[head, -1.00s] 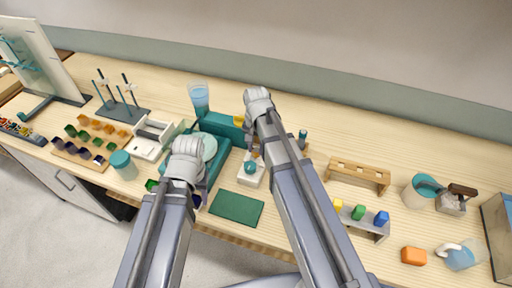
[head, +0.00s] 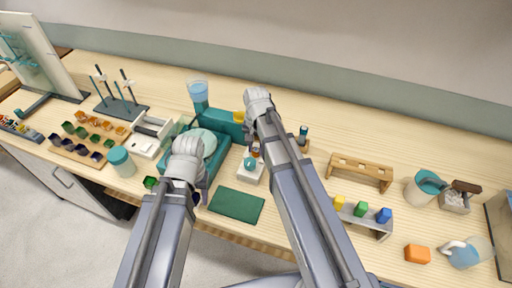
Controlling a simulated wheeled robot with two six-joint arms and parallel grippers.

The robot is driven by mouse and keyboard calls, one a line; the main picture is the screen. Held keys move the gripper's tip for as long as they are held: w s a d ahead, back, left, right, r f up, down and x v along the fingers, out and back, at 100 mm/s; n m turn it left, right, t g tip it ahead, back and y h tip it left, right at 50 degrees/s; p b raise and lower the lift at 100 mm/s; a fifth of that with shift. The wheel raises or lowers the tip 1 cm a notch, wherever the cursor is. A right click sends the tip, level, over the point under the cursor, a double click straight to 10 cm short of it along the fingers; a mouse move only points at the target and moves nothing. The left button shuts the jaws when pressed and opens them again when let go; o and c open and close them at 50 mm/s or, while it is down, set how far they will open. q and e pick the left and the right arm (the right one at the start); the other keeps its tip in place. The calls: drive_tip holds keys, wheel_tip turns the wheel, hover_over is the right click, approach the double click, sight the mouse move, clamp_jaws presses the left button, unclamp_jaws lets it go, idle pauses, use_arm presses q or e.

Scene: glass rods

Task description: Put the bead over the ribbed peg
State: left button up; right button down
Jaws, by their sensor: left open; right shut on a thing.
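My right gripper (head: 254,147) points down above a small white stand with a round teal part (head: 250,163). It is shut on a small orange-brown thing (head: 256,153), mostly hidden by the fingers and arm; I cannot tell for sure that it is the bead. My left gripper (head: 203,193) is open and empty, just left of the green mat. A dark rod stand (head: 120,108) with several upright rods stands at the back left. The rods are too small to tell which peg is ribbed.
A dark green mat (head: 237,205) lies at the front. A wooden rack (head: 358,172) stands right. The back right table is clear.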

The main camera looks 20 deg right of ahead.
drive_tip(key=shift+c, duration=2.3)
unclamp_jaws()
use_arm(q)
drive_tip(key=shift+r, duration=0.1)
use_arm(e)
drive_tip(key=shift+r, duration=0.15)
wheel_tip(320, 180, up, 8)
drive_tip(key=p, duration=0.8)
drive_tip(key=shift+f, duration=0.2)
use_arm(q)
wheel_tip(320, 180, up, 8)
drive_tip(key=shift+f, duration=0.2)
drive_tip(key=shift+f+b, duration=0.95)
drive_tip(key=shift+b, duration=0.05)
use_arm(e)
drive_tip(key=s+a+f+n+h, duration=0.1)
drive_tip(key=s+a+n, duration=0.9)
drive_tip(key=s, duration=0.4)
drive_tip(key=shift+s+a+f+n, duration=0.15)
drive_tip(key=shift+a+f+n, duration=0.15)
drive_tip(key=shift+f, duration=0.1)
